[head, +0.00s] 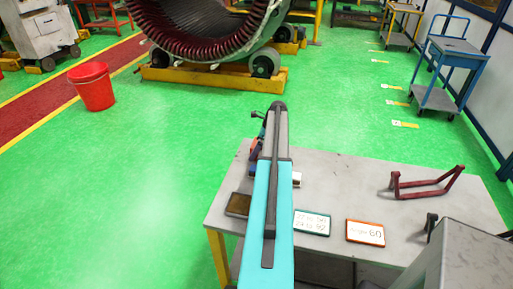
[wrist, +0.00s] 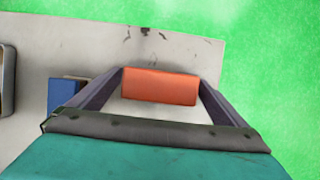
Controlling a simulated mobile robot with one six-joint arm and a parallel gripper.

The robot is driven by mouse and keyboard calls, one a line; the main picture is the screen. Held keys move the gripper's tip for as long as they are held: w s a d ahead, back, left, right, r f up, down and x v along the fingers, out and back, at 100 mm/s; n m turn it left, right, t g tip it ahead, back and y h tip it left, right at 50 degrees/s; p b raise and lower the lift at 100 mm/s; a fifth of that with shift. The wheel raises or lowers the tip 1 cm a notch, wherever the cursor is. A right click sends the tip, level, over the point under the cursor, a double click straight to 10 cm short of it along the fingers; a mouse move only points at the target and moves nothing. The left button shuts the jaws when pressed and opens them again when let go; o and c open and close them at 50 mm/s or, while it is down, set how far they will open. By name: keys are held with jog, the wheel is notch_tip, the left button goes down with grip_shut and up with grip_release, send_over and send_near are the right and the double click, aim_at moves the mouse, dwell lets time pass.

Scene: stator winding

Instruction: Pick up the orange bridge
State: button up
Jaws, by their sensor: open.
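The orange bridge (wrist: 160,87) shows in the wrist view as an orange block over the grey table (wrist: 75,38), near the table's edge. My gripper (wrist: 160,78) is open, with one dark finger on each side of the block. I cannot tell whether either finger touches it. In the head view my arm stretches over the table and hides most of this spot. A small reddish-orange patch beside the arm (head: 254,149) may be part of the bridge.
A blue block (wrist: 62,95) lies left of my gripper. On the table (head: 335,180) are a dark tray (head: 238,205), a green-framed sign (head: 312,223), an orange-framed sign (head: 365,233) and a dark red frame (head: 425,187). A red bucket (head: 93,88) stands on the floor.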

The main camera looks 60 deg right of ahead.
aim_at(256, 142)
jog(key=c, duration=1.3)
jog(key=shift+r, duration=0.1)
jog(key=shift+r+b, duration=1.65)
jog(key=shift+r, duration=3.3)
